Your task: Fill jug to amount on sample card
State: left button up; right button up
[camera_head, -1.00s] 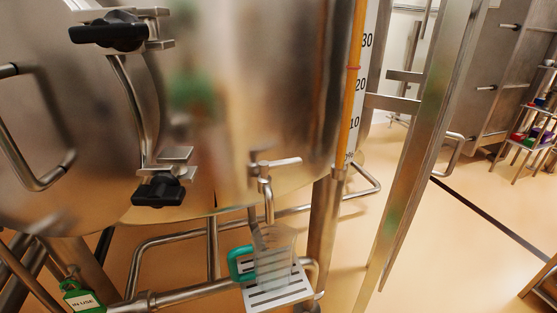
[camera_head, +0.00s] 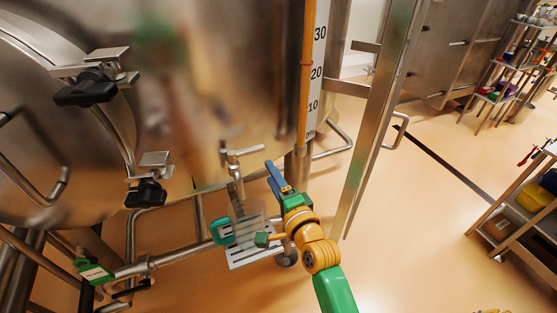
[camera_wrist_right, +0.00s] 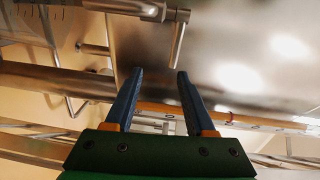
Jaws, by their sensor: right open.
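The clear jug (camera_head: 250,226) with a teal handle (camera_head: 221,231) stands on a slotted tray (camera_head: 244,260) under the tap; my right arm partly covers it. The tap's metal lever (camera_head: 246,151) sticks out to the right on the hopper's lower front. My right gripper (camera_head: 270,168) is open and empty, its blue fingers close to the lever's right end. In the right wrist view, a metal lever (camera_wrist_right: 178,45) lies just beyond the open fingertips (camera_wrist_right: 160,72), apparently not gripped. The jug's fill level cannot be made out. No sample card is recognisable. My left gripper is out of view.
A sight gauge (camera_head: 315,75) marked 10, 20 and 30 runs up the hopper. A steel post (camera_head: 382,115) stands to its right. Black clamp knobs (camera_head: 86,90) and a green tag (camera_head: 95,272) are at left. A shelf cart (camera_head: 520,210) stands at right; open floor lies between.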

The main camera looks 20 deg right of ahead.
aim_at(262, 151)
jog(key=shift+m+t, duration=0.3)
jog(key=shift+m, duration=0.1)
jog(key=w+b, duration=0.1)
jog(key=w, duration=0.1)
jog(key=w+r+b, duration=0.1)
jog(key=w, duration=0.2)
jog(key=w+b, duration=0.1)
jog(key=w, duration=0.2)
jog(key=shift+w+r+b, duration=0.2)
jog(key=shift+r+b, duration=0.1)
jog(key=shift+b, duration=0.1)
jog(key=shift+w+r, duration=0.1)
jog(key=shift+w, duration=0.3)
grip_shut()
